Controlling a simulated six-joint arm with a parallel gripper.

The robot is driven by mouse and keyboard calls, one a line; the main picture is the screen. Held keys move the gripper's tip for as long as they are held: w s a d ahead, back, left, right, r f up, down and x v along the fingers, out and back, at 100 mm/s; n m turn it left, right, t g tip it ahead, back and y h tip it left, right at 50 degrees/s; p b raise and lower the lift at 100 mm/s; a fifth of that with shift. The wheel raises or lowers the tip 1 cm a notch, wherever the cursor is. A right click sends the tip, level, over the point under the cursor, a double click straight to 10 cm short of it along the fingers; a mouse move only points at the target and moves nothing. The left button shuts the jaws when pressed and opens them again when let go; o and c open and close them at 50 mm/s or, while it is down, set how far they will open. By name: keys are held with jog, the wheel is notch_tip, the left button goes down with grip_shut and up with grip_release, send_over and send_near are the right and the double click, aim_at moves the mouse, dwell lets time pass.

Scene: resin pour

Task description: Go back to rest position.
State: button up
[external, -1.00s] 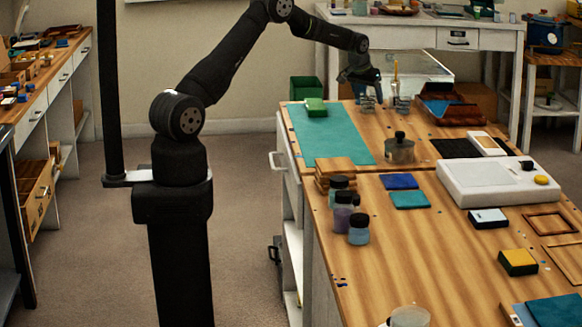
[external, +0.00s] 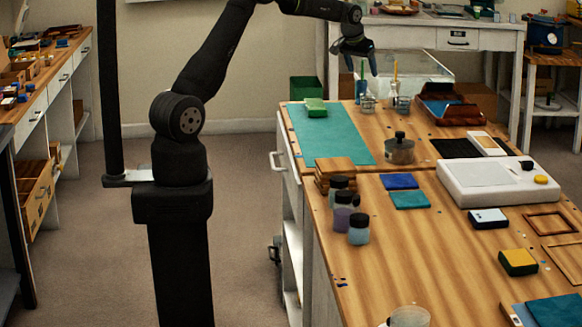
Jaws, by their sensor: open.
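My gripper (external: 362,72) is in the external view, above the far part of the wooden workbench (external: 440,235). Its jaws are open and point down, with nothing visible between them. Below it stand two small clear cups, a left cup (external: 368,104) with a teal stick (external: 363,72) and a right cup (external: 402,104) with a yellow-orange stick (external: 396,72). The left jaw is close to the teal stick in the picture; I cannot tell whether they touch. My arm reaches from its column at the left, up and over to the right.
A teal mat (external: 335,145) with a green block (external: 316,105) lies left of the cups. A lidded pot (external: 399,150) stands nearer. A brown tray (external: 450,108) is to the right. Several jars (external: 358,230) line the left edge. The air above the bench is mostly free.

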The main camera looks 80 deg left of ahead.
jog(key=shift+s+d+r, duration=0.15)
jog(key=shift+r, duration=0.35)
jog(key=x, duration=1.2)
jog(key=shift+f, duration=0.2)
notch_tip(320, 180, up, 3)
jog(key=shift+f, duration=0.15)
jog(key=shift+r, duration=0.8)
